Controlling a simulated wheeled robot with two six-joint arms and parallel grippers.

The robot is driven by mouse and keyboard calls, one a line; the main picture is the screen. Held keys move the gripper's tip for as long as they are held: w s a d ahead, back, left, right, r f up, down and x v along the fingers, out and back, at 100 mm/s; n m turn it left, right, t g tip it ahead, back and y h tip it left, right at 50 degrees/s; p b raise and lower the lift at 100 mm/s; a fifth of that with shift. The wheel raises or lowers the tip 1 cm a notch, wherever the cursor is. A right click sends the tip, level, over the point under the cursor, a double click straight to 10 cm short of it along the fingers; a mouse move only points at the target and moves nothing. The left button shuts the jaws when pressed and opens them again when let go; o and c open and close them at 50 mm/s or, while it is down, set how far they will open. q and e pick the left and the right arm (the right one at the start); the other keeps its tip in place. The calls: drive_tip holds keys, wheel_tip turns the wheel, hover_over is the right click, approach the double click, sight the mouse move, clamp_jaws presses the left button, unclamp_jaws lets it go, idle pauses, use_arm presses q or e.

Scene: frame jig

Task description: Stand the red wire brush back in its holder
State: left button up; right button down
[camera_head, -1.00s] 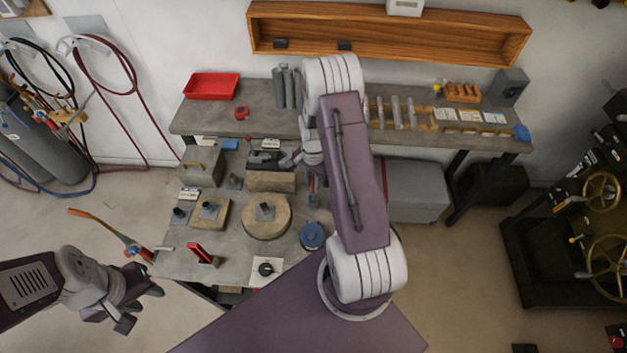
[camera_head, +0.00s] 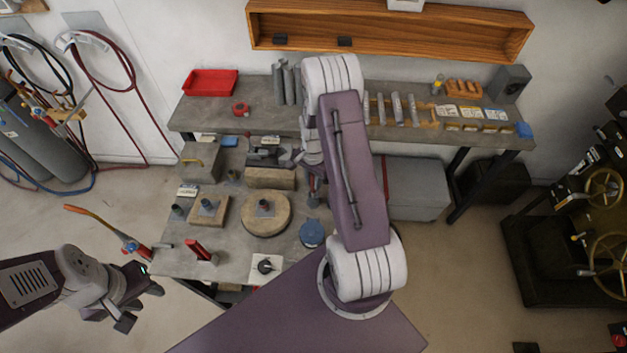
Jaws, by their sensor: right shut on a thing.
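My right arm (camera_head: 350,180) reaches over the bench, and its gripper (camera_head: 290,158) is largely hidden behind its own links. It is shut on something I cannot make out. A small upright thing with a trace of red (camera_head: 314,186) shows just below that gripper, partly covered by the arm. I cannot tell whether it is the wire brush, its holder or both. My left gripper (camera_head: 141,306) is open and empty, off the table's left front corner.
The low table (camera_head: 232,262) carries a round wooden block (camera_head: 266,222), smaller blocks and a blue round container (camera_head: 312,234). The rear bench holds a red tray (camera_head: 210,82) and grey cylinders (camera_head: 287,84). A torch with an orange handle (camera_head: 92,220) lies near my left gripper.

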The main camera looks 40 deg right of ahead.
drive_tip(key=shift+f+b, duration=0.5)
drive_tip(key=shift+f, duration=0.2)
drive_tip(key=c, duration=1.2)
unclamp_jaws()
wheel_tip(320, 180, up, 8)
drive_tip(key=shift+r+b, duration=0.1)
drive_tip(key=shift+b, duration=0.85)
drive_tip(key=shift+r, duration=0.5)
